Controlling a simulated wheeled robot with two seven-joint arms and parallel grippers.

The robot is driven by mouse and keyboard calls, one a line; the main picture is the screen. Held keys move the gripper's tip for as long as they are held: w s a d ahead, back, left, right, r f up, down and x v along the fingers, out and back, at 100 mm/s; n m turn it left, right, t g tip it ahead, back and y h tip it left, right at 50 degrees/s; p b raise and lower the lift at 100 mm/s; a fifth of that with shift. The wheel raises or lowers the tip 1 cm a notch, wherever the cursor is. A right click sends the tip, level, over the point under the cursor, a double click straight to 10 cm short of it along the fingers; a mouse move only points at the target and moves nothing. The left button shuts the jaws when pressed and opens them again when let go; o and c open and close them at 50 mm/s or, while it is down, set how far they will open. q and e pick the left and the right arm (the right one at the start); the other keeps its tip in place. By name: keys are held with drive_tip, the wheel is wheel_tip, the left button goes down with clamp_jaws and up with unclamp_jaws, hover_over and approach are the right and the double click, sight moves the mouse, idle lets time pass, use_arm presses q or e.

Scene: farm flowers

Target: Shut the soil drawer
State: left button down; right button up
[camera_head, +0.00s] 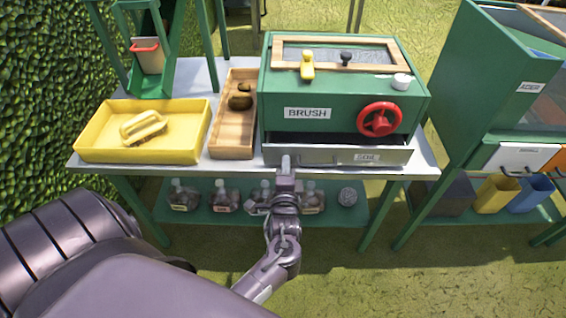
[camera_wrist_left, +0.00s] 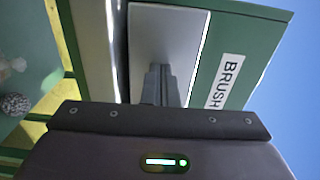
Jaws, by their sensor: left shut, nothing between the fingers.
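The grey soil drawer (camera_head: 325,156) with its "SOIL" label sits at the bottom of the green machine (camera_head: 340,95). It stands partly out, with a dark gap showing above its front. My left gripper (camera_head: 286,165) is shut and empty, its fingertips at the drawer front, left of the label. I cannot tell whether they touch it. In the left wrist view the shut fingers (camera_wrist_left: 160,84) point toward a grey panel beside the "BRUSH" label (camera_wrist_left: 226,80). My right gripper is not in view.
A yellow tray (camera_head: 90,150) with a brush and a wooden box (camera_head: 231,145) stand left of the machine. A red handwheel (camera_head: 380,119) is on its front. Several jars (camera_head: 224,198) stand on the lower shelf. Another green machine (camera_head: 490,80) is at the right.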

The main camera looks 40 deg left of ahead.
sight(286, 151)
use_arm(q)
drive_tip(key=x, duration=0.4)
drive_tip(key=shift+d+r, duration=0.1)
drive_tip(key=shift+w+a, duration=0.25)
drive_tip(key=shift+w, duration=0.1)
drive_tip(key=shift+s+r, duration=0.1)
drive_tip(key=shift+r, duration=0.1)
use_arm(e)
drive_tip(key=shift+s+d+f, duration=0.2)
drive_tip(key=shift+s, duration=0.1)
